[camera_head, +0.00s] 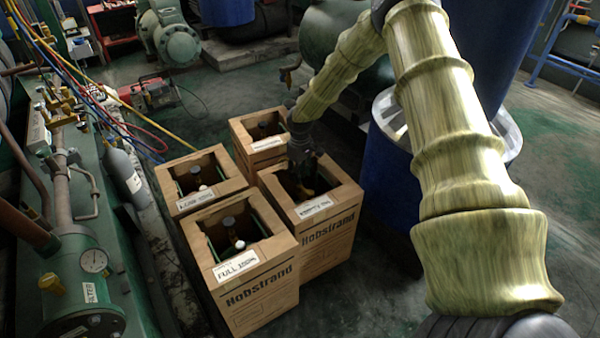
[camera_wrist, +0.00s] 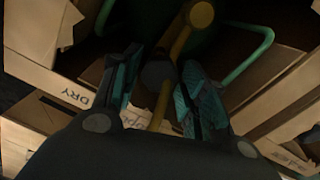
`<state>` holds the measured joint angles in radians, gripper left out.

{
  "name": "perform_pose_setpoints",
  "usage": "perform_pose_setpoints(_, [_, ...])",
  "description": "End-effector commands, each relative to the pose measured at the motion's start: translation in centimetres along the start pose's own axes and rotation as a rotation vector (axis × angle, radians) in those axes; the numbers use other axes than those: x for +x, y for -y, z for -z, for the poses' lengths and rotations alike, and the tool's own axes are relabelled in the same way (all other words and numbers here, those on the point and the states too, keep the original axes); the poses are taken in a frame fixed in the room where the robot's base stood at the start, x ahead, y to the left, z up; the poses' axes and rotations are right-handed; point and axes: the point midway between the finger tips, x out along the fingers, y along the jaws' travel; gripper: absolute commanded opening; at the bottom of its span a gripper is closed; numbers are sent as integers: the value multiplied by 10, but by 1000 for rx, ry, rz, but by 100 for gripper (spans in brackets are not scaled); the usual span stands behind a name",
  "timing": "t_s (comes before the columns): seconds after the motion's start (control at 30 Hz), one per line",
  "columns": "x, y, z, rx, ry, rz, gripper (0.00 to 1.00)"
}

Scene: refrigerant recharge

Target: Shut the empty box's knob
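The empty box (camera_head: 337,218) is an open-topped brown carton with a label reading "EMPTY" on its front rim. My gripper (camera_head: 303,185) reaches down into its opening, hiding most of what is inside. In the wrist view, the two teal-padded fingers of my gripper (camera_wrist: 160,72) stand apart on either side of a dark round knob (camera_wrist: 158,75). I cannot tell whether the pads touch it. A yellow part (camera_wrist: 180,42) passes behind and below the knob, and a green curved bar (camera_wrist: 250,58) runs at the right.
A box labelled "FULL" (camera_head: 262,297) stands to the left, with another labelled box (camera_head: 177,208) behind it. A fourth box (camera_head: 246,127) stands behind the empty box. A blue drum (camera_head: 385,178) is close on the right. Floor is clear at the front right.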

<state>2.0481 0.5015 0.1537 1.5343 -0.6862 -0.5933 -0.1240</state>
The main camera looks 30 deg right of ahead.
Motion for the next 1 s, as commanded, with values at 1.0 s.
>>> perform_pose_setpoints(1.0, [1, 1, -1, 146, 2, 1, 10])
